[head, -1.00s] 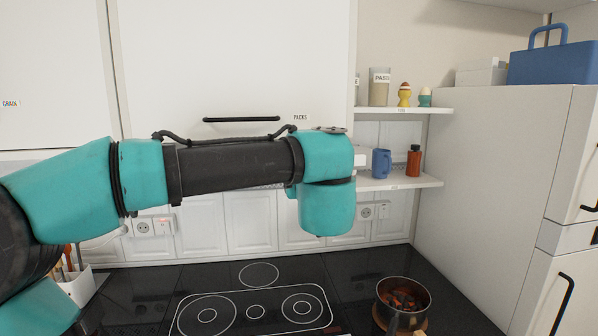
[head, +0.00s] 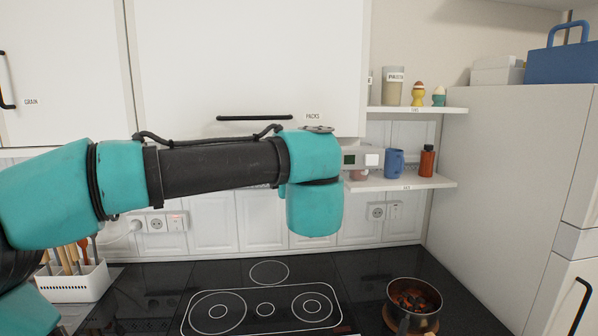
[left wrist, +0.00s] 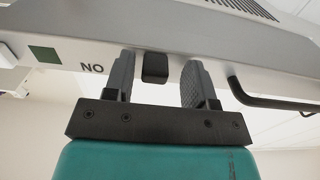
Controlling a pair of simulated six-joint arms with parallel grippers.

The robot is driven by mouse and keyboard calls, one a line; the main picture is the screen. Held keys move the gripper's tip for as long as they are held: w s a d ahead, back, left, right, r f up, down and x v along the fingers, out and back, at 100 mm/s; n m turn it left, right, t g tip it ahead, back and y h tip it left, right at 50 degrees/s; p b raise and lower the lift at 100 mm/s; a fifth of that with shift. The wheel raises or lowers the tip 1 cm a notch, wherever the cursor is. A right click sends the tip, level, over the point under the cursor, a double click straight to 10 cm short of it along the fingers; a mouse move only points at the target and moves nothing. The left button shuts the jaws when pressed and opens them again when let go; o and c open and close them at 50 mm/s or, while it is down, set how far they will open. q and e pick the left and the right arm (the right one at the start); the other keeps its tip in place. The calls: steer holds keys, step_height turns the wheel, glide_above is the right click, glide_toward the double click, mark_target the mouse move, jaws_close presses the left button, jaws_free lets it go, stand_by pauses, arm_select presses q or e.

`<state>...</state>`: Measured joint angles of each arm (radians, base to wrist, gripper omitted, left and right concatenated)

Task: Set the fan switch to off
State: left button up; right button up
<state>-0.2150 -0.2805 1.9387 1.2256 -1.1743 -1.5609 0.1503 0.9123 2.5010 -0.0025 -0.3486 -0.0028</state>
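In the left wrist view, the fan switch is a small black block (left wrist: 155,67) on the pale front strip of the hood (left wrist: 210,62). A green square (left wrist: 43,53) and letters reading "NO", which would be "ON" upside down, are to its left. My left gripper (left wrist: 158,78) is open, one finger on each side of the switch, with a visible gap on both sides. In the head view, my left arm hides the gripper and switch; the hood panel's end (head: 362,158) with a green square shows just right of the arm. My right gripper is not in view.
Below are a black hob (head: 265,310) and a pot (head: 413,300) of food. Right of the arm, shelves hold a blue mug (head: 394,163) and a red bottle (head: 427,161). A cabinet (head: 245,60) is above, and a utensil holder (head: 75,284) stands at left.

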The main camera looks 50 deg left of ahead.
arm_select(q)
steer(key=shift+d, duration=0.15)
steer(key=v, duration=1.7)
steer(key=shift+s, duration=0.15)
steer(key=shift+r, duration=0.1)
stand_by(0.6)
